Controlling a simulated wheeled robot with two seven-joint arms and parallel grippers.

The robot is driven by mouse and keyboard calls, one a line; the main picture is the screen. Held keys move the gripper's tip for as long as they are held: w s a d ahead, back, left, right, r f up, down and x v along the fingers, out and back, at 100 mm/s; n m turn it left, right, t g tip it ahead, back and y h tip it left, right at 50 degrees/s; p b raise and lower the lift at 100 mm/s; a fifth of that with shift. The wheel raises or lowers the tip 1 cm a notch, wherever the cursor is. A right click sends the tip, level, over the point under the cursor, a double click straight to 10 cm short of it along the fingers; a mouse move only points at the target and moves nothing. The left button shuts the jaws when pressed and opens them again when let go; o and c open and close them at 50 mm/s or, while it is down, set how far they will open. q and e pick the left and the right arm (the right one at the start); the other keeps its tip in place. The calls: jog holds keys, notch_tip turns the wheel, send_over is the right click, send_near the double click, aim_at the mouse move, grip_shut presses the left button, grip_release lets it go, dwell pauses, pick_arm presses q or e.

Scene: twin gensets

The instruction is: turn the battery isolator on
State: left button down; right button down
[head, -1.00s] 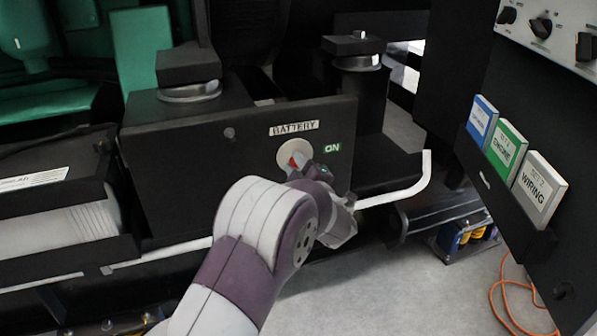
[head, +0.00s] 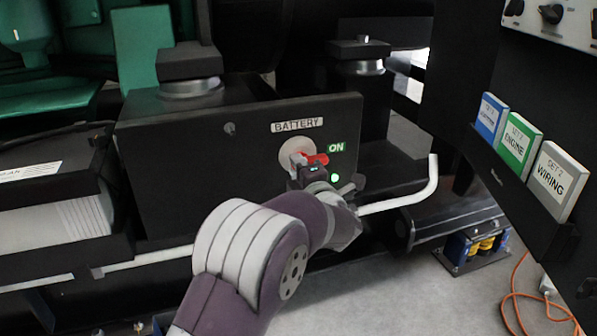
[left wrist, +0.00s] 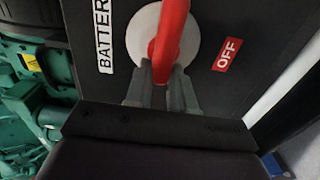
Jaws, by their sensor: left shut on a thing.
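The battery isolator has a red handle (head: 318,159) on a round pale plate (head: 294,152), set in a black panel under a BATTERY label (head: 297,125). In the head view the handle points right, toward the green ON label (head: 336,147). A green light (head: 335,178) glows below that label. My left gripper (head: 310,168) is at the handle, partly hiding it. In the left wrist view the fingers (left wrist: 160,76) are shut on the red handle (left wrist: 168,40), and a red OFF label (left wrist: 227,54) shows to the right. My right gripper is not in view.
A pale bent bar (head: 405,200) runs along the panel's lower right. A black box (head: 75,205) stands to the left. A rack with blue, green and white (head: 557,181) binders is at the right. An orange cable (head: 518,295) lies on the open grey floor.

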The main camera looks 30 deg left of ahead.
pick_arm(q)
jog(key=shift+r, duration=0.2)
jog(key=c, duration=1)
grip_release()
jog(key=shift+o, duration=0.2)
jog(key=shift+a+f, duration=0.1)
jog(key=shift+f, duration=0.05)
jog(key=p+v, duration=0.5)
jog(key=v, duration=0.7)
jog(key=shift+s+d, duration=0.25)
